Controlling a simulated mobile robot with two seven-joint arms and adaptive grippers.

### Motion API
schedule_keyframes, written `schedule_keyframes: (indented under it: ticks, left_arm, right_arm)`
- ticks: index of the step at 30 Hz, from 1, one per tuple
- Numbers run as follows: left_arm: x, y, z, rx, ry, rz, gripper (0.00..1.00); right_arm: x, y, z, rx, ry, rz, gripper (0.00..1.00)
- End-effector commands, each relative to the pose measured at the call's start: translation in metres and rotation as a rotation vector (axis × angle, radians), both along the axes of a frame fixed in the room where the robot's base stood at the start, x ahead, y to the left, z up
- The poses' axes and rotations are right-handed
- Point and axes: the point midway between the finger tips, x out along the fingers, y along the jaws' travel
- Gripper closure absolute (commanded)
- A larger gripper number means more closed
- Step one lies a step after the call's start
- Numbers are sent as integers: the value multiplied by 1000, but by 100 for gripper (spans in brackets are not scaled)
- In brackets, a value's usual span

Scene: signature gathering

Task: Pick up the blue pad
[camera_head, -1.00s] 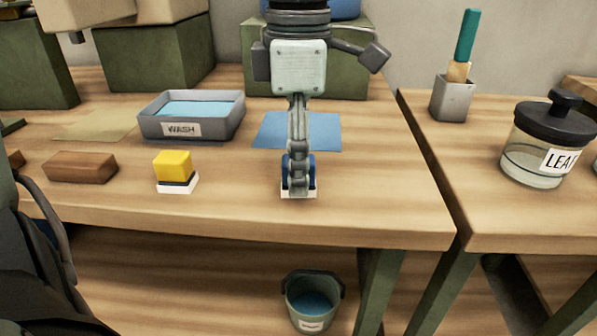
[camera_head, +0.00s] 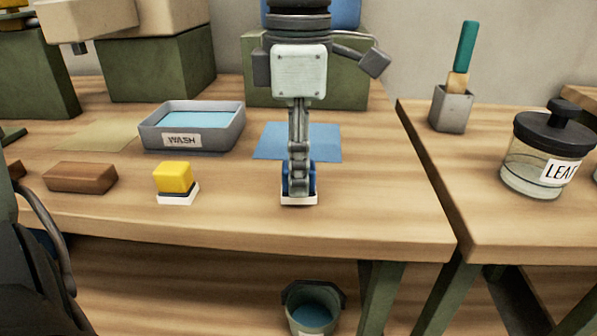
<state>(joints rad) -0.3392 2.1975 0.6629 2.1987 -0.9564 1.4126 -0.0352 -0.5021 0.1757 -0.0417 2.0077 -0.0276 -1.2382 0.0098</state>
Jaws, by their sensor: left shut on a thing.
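The blue pad (camera_head: 312,182) is near the front edge of the wooden table, mostly hidden behind my gripper's fingers. A white base (camera_head: 299,200) shows right under it. My left gripper (camera_head: 298,185) points down from above and is shut on the blue pad. I cannot tell any gap between the pad and the white base. My right gripper is not in view.
A yellow block on a white base (camera_head: 182,196) and a brown block (camera_head: 80,177) stand to the left. Behind are a grey wash tray (camera_head: 192,137) and a flat blue sheet (camera_head: 267,143). A lidded jar (camera_head: 535,175) stands on the right table. A bucket (camera_head: 313,315) is below.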

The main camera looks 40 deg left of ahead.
Motion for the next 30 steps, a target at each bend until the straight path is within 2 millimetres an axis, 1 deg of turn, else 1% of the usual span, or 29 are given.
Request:
schedule_keyframes:
  ticks: [5,6,9,14,18,24,30]
  left_arm:
    - [1,0,26,1,-5,1,98]
    - [1,0,36,1,-5,0,98]
    - [-20,10,47,-3,-7,-1,98]
    - [-52,26,69,-4,-8,-1,98]
    - [-76,39,85,-3,-6,-1,98]
    - [-98,49,98,-2,-2,-1,98]
    - [-104,53,102,1,1,-1,98]
  right_arm:
    - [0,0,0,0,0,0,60]
    - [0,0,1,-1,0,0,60]
    - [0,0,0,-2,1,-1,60]
    - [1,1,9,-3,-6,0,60]
    - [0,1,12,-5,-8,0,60]
    - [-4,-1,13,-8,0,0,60]
    - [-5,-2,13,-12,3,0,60]
